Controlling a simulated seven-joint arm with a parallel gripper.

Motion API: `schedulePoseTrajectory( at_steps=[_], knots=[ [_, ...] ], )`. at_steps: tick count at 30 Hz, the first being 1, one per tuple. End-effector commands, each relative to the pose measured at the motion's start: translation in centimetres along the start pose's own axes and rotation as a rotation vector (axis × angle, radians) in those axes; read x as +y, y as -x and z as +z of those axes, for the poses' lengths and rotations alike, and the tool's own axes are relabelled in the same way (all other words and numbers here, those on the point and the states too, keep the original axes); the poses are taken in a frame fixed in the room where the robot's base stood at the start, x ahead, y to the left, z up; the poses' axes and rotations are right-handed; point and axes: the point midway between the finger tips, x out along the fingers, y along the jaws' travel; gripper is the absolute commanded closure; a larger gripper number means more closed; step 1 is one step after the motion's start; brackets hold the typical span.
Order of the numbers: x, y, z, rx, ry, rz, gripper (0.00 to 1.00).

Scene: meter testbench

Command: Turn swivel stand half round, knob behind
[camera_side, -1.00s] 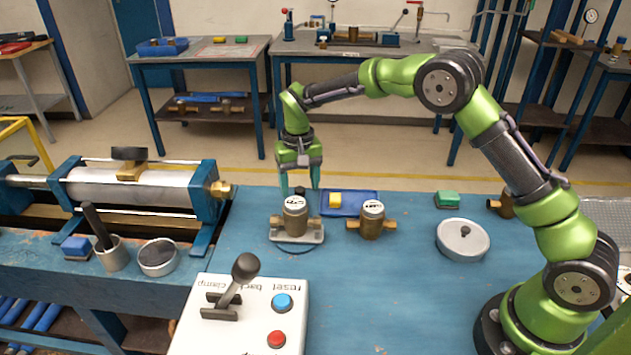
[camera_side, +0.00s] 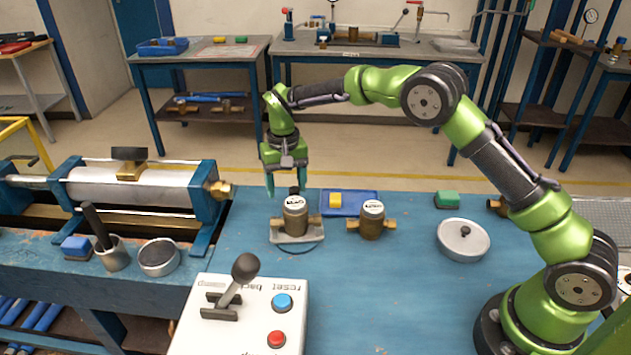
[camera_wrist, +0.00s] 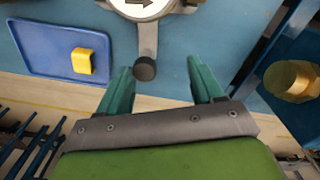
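The swivel stand (camera_side: 298,239) is a light grey plate on the blue bench, bearing a brass meter (camera_side: 295,220) with a white dial. Its black knob (camera_side: 294,190) is behind the meter in the side view. In the wrist view the knob (camera_wrist: 145,68) is at the end of a grey stand arm (camera_wrist: 148,38). My gripper (camera_side: 286,193) points down behind the meter. Its green fingers (camera_wrist: 159,68) are open, with the knob between their tips, nearer the left finger; I cannot tell whether they touch.
A second brass meter (camera_side: 371,222) stands just right of the stand. A blue tray (camera_side: 365,197) with a yellow block (camera_side: 335,200) lies behind it. A control box (camera_side: 255,310) with a lever is in front. A brass fitting (camera_wrist: 291,80) is at right in the wrist view.

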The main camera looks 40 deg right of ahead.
Motion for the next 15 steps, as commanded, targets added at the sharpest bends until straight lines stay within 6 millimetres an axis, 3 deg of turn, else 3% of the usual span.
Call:
schedulePoseTrajectory(
  at_steps=[15],
  knots=[
    [-1.5, 0.0, 0.1, 0.0, 0.0, 0.0, 0.34]
  ],
)
